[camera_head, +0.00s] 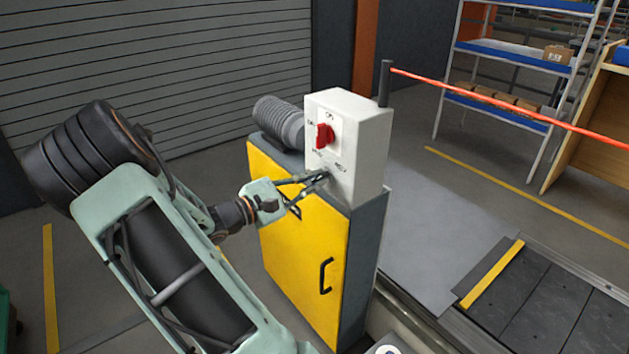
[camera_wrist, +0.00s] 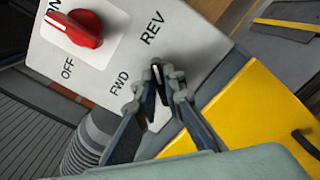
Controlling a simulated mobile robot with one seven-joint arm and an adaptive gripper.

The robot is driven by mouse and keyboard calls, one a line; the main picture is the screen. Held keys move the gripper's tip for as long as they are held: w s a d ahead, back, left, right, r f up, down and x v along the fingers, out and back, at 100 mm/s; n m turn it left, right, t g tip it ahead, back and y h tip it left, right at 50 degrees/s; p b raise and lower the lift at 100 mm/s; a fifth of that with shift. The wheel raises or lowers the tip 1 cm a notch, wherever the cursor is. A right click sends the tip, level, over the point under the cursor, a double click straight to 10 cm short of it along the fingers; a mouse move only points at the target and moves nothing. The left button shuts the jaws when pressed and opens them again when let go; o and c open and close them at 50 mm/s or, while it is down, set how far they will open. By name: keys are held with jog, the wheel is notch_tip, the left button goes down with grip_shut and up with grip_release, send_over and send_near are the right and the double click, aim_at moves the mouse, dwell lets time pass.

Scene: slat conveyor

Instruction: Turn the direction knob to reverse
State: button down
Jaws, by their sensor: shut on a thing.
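The white control box (camera_head: 352,135) stands on top of a yellow and grey cabinet. Its lower front face carries the labels FWD and REV, which read clearly in the wrist view. My gripper (camera_head: 322,180) is at this lower part of the face, and its fingertips are closed together on the direction knob. In the wrist view my gripper (camera_wrist: 162,76) sits beside and between the two labels. A red knob (camera_head: 324,136) with ON and OFF labels sits above, clear of my fingers.
The yellow cabinet (camera_head: 300,245) has a black door handle. A grey ribbed motor (camera_head: 280,122) lies behind the box at left. A dark post with a red-orange cord (camera_head: 500,103) rises behind the box. The slat conveyor (camera_head: 560,305) is at the lower right.

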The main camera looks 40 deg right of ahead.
jog(key=c, duration=2)
grip_release()
jog(key=a, duration=0.4)
jog(key=w+a, duration=0.1)
jog(key=a, duration=0.7)
jog(key=shift+w, duration=0.15)
